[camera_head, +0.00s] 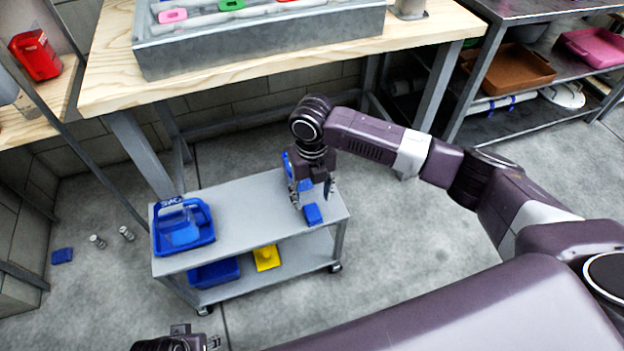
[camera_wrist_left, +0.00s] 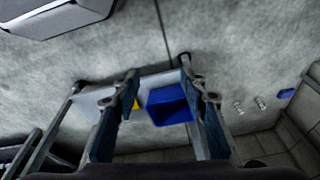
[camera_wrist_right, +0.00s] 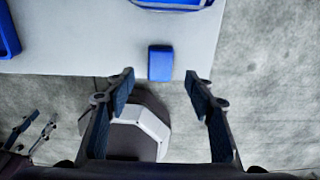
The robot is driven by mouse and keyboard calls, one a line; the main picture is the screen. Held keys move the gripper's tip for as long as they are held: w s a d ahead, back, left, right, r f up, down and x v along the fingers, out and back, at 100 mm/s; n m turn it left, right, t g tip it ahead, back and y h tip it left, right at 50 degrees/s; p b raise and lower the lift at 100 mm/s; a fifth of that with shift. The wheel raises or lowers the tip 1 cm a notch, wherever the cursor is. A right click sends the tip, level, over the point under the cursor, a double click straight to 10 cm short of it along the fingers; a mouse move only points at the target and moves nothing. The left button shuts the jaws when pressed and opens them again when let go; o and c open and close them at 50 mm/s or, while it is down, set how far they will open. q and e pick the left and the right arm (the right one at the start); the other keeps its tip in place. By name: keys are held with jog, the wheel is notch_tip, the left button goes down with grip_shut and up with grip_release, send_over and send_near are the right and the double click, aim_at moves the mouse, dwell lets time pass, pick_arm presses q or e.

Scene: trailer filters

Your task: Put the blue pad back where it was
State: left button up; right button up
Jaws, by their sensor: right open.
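A small blue pad (camera_head: 312,214) lies on the top shelf of the grey cart (camera_head: 250,205), near its right end. In the right wrist view the pad (camera_wrist_right: 160,63) shows near the shelf edge, beyond and between the fingertips. My right gripper (camera_head: 313,194) is open, pointing down just above and behind the pad; whether it touches the pad cannot be told. A second small blue pad (camera_head: 62,256) lies on the floor at the left. My left gripper (camera_wrist_left: 159,70) is open and empty, at the bottom edge of the head view.
A blue bin (camera_head: 184,228) stands on the cart's left end; another blue object (camera_head: 290,166) is behind my right gripper. A blue bin (camera_head: 214,273) and a yellow item (camera_head: 266,257) are on the lower shelf. A wooden workbench (camera_head: 110,80) stands behind. Small cylinders (camera_head: 97,241) lie on the floor.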

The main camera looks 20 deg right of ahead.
aim_at(312, 211)
pick_arm(q)
jog(key=f, duration=0.2)
jog(key=s+f+p, duration=0.1)
jog(key=f, duration=0.1)
jog(key=shift+f, duration=0.25)
pick_arm(e)
notch_tip(312, 211, up, 6)
jog(key=shift+f, duration=0.15)
